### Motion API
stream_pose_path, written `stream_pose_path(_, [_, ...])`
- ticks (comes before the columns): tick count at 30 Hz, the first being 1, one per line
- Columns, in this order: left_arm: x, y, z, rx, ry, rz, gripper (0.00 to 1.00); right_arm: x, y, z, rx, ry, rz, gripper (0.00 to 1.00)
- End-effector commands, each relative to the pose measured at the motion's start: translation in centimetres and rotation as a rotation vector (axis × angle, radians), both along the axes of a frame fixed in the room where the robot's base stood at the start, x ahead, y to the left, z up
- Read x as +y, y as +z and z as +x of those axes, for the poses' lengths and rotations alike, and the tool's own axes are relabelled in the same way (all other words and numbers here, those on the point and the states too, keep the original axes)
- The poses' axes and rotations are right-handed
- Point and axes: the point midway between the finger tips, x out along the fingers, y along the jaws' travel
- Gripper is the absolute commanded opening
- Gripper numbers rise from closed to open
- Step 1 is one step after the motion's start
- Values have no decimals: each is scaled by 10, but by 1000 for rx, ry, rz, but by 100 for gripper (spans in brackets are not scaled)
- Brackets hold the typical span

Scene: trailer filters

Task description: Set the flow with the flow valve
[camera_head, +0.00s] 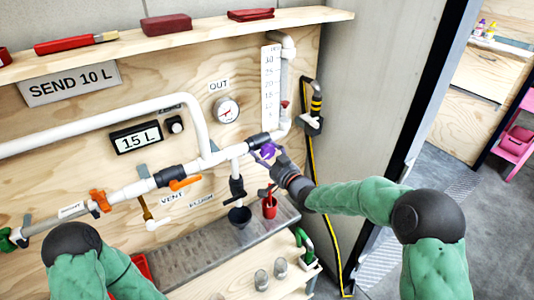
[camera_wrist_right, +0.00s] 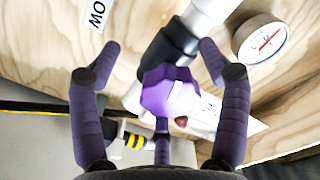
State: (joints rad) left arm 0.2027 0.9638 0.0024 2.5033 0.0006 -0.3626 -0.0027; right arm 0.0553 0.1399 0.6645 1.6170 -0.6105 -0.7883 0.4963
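The flow valve has a purple faceted knob (camera_head: 267,150) on a black fitting at the right end of the white pipe. My right gripper (camera_head: 272,158) is right at this knob. In the right wrist view the knob (camera_wrist_right: 168,92) sits between the spread fingers of the right gripper (camera_wrist_right: 158,62), with gaps at both sides; contact with the lower finger cannot be told. A white flow scale (camera_head: 271,88) stands above the valve; its float reading is too small to tell. My left gripper is out of view.
A round OUT gauge (camera_head: 227,109) is above the pipe. Orange-handled valves (camera_head: 184,183) sit along the pipe to the left. A yellow-black hose (camera_head: 312,165) hangs at right.

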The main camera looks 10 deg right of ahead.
Motion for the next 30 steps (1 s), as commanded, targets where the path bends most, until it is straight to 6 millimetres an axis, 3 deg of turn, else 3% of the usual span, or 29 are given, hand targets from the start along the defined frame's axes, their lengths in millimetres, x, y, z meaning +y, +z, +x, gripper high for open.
stream_pose_path(9, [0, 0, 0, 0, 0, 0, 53, -3, 6, 1, -12, -4, 1, 75])
stream_pose_path(14, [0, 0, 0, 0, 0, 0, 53, -8, 8, -9, -13, -7, 1, 75])
stream_pose_path(30, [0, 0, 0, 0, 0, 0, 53, -42, 7, -95, -10, -5, 0, 75])
